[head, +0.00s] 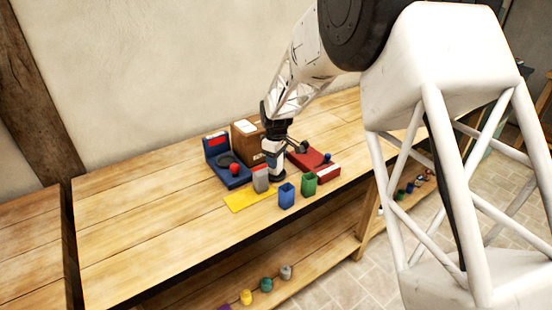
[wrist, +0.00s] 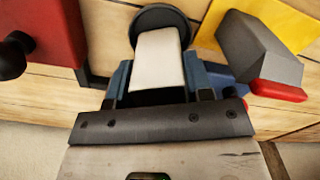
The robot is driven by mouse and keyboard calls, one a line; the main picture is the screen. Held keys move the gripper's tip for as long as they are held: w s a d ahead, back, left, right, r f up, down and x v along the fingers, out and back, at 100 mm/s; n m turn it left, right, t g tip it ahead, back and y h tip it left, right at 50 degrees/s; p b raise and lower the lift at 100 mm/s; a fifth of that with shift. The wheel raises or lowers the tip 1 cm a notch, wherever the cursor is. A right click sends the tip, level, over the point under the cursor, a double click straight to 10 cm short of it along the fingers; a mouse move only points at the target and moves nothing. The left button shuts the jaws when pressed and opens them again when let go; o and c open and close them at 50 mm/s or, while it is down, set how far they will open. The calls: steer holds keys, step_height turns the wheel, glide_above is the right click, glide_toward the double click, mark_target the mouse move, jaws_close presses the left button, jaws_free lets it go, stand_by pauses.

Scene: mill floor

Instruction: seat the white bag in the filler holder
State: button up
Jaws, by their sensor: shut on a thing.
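The white bag (wrist: 159,58) is upright between the two fingers of my gripper (wrist: 157,82), which is shut on it. In the head view the bag (head: 271,160) hangs below my gripper (head: 274,134), over the worktable. A round dark holder (wrist: 160,17) shows just past the bag's far end in the wrist view. In the head view a dark round base (head: 276,179) is right under the bag. I cannot tell whether the bag touches it or is seated; its lower end is partly hidden.
A grey block with a red part (head: 261,180) stands close beside, by a yellow mat (head: 238,201). A blue bin (head: 286,197) and green bin (head: 309,184) stand in front. A blue machine (head: 220,160), a carton (head: 243,142) and a red unit (head: 322,168) surround it. The table's left is clear.

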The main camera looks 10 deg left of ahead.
steer(key=shift+f, duration=0.4)
steer(key=o, duration=0.7)
steer(key=shift+r, duration=5.45)
